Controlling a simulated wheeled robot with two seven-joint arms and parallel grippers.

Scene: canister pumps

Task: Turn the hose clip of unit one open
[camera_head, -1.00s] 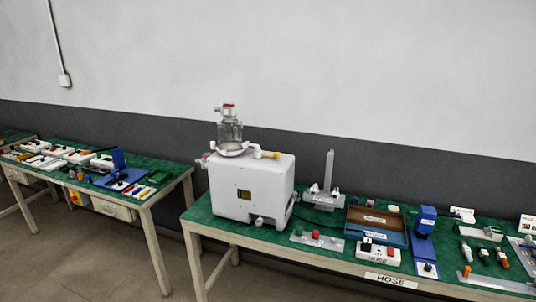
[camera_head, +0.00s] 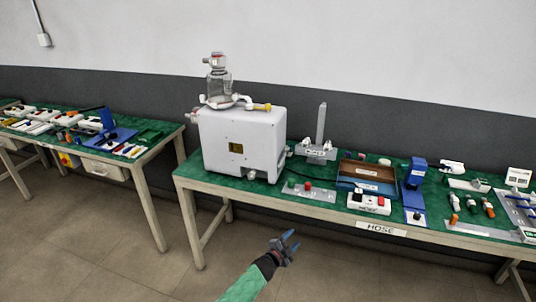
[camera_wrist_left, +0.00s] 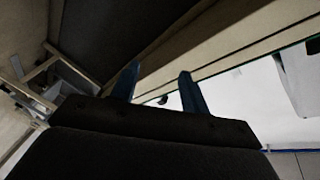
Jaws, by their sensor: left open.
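A white pump unit (camera_head: 241,146) stands at the left end of the green-topped bench. A clear canister (camera_head: 218,85) with a red-marked grey cap (camera_head: 215,60) sits on top of it. A yellow piece (camera_head: 262,107) sticks out at its upper right; I cannot tell whether this is the hose clip. My left gripper (camera_head: 291,241) is open and empty, in front of the bench and apart from the unit. In the left wrist view its two blue fingers (camera_wrist_left: 158,70) stand apart with nothing between them. My right gripper is not in view.
The bench front carries a "HOSE" label (camera_head: 381,229). Right of the unit are a grey upright stand (camera_head: 320,130), a brown-and-blue tray (camera_head: 368,185), a white switch box (camera_head: 369,203) and a blue device (camera_head: 414,180). Another cluttered table (camera_head: 150,152) stands left, across a gap. The floor in front is clear.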

